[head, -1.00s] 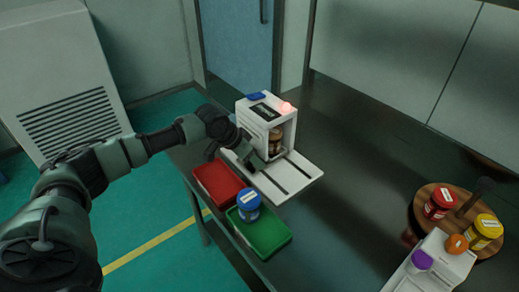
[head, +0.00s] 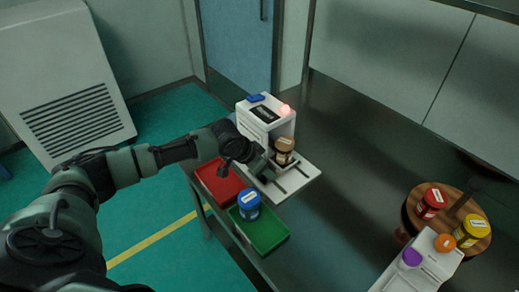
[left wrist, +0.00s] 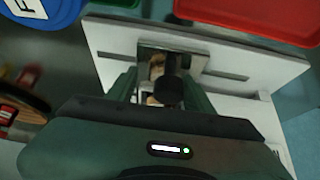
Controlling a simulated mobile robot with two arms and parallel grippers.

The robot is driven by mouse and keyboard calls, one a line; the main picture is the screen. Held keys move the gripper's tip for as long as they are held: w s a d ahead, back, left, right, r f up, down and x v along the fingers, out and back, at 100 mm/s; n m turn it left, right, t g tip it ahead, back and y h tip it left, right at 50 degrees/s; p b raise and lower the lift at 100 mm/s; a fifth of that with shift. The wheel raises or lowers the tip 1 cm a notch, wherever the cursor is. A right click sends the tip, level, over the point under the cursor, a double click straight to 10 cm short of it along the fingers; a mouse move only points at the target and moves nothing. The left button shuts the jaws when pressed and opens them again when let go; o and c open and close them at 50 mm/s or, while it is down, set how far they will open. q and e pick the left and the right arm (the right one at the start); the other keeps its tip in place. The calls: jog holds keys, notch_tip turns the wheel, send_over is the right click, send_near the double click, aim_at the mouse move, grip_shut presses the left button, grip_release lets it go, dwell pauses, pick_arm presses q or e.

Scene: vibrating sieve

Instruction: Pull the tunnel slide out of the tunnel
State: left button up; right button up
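The tunnel (head: 265,122) is a white box with a lit red lamp and a blue item on top, standing on a white slotted base plate (head: 303,178). The tunnel slide (head: 280,168) is a small metallic carrier in front of the tunnel's opening, on the plate. It bears an upright jar with a tan lid (head: 284,146). My left gripper (head: 264,166) is at the slide's left side. In the left wrist view its fingers (left wrist: 163,88) lie on both sides of the slide (left wrist: 187,60) and look shut on it; the contact is partly hidden. My right gripper is out of view.
A red tray (head: 218,186) and a green tray (head: 270,234) lie at the table's left edge; a blue-lidded jar (head: 249,204) stands in the green one. At right are a round wooden stand (head: 448,203) with jars and a white rack (head: 418,272). The middle table is clear.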

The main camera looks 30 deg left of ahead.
pick_arm(q)
jog(key=shift+s+d+p, duration=0.3)
jog(key=shift+d+p, duration=0.2)
jog(key=shift+d, duration=0.25)
jog(key=shift+s+d+p, duration=0.35)
jog(key=shift+d+p, duration=0.15)
jog(key=shift+d, duration=0.3)
jog(key=shift+s+d+p, duration=0.3)
jog(key=shift+d+p, duration=0.2)
jog(key=shift+d, duration=0.25)
jog(key=shift+a, duration=0.1)
jog(key=shift+o, duration=0.3)
jog(key=o, duration=1)
